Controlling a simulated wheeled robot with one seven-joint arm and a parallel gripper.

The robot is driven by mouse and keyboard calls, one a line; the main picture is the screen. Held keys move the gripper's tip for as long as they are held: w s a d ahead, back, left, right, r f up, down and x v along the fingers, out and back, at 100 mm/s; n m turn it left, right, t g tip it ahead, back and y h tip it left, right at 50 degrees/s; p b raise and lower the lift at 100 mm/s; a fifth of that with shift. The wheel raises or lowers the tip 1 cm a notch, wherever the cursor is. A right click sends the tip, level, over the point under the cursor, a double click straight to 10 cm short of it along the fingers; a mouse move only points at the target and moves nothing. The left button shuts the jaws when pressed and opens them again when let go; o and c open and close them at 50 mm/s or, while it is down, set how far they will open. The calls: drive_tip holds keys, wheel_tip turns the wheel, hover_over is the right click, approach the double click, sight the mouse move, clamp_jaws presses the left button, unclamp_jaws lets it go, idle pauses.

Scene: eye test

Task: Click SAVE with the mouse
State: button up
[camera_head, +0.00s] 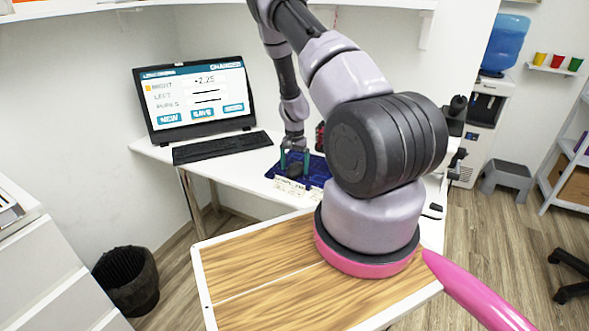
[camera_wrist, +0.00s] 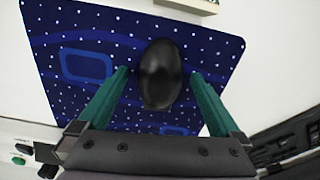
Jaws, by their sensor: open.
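The monitor (camera_head: 195,100) on the desk shows a form with RIGHT at +2.25, while LEFT and PUPILS show dashes. The SAVE button (camera_head: 202,113) is in the middle of the bottom row, between NEW and a third button. No cursor can be made out. The black mouse (camera_wrist: 161,80) lies on a dark blue starry mouse pad (camera_wrist: 220,52). My gripper (camera_head: 294,163) is low over the pad. In the wrist view its green fingers stand open on either side of the mouse, with gaps visible.
A black keyboard (camera_head: 222,147) lies in front of the monitor, left of the pad. A pale card with print (camera_head: 290,190) lies by the pad's front edge. A black bin (camera_head: 127,280) stands on the floor at left.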

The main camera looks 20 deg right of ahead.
wheel_tip(320, 180, up, 10)
drive_tip(key=shift+f, duration=0.15)
idle(0.5)
wheel_tip(320, 180, up, 13)
drive_tip(key=t+y, duration=0.1)
drive_tip(key=t, duration=0.1)
hover_over(294, 168)
drive_tip(key=a, duration=0.4)
drive_tip(key=s+a+r+n+t+y, duration=0.1)
drive_tip(key=s+a+r, duration=0.2)
drive_tip(key=r, duration=0.5)
drive_tip(key=s+a+r+n, duration=0.1)
drive_tip(key=s+a+r, duration=0.15)
drive_tip(key=r, duration=0.55)
drive_tip(key=s+a+r+n+t, duration=0.1)
drive_tip(key=s+a+r+t, duration=0.1)
drive_tip(key=s+r, duration=0.5)
drive_tip(key=s+a+r+n+t, duration=0.2)
drive_tip(key=s+r, duration=0.5)
drive_tip(key=s, duration=0.8)
drive_tip(key=shift+a+r, duration=0.15)
drive_tip(key=shift+a, duration=0.5)
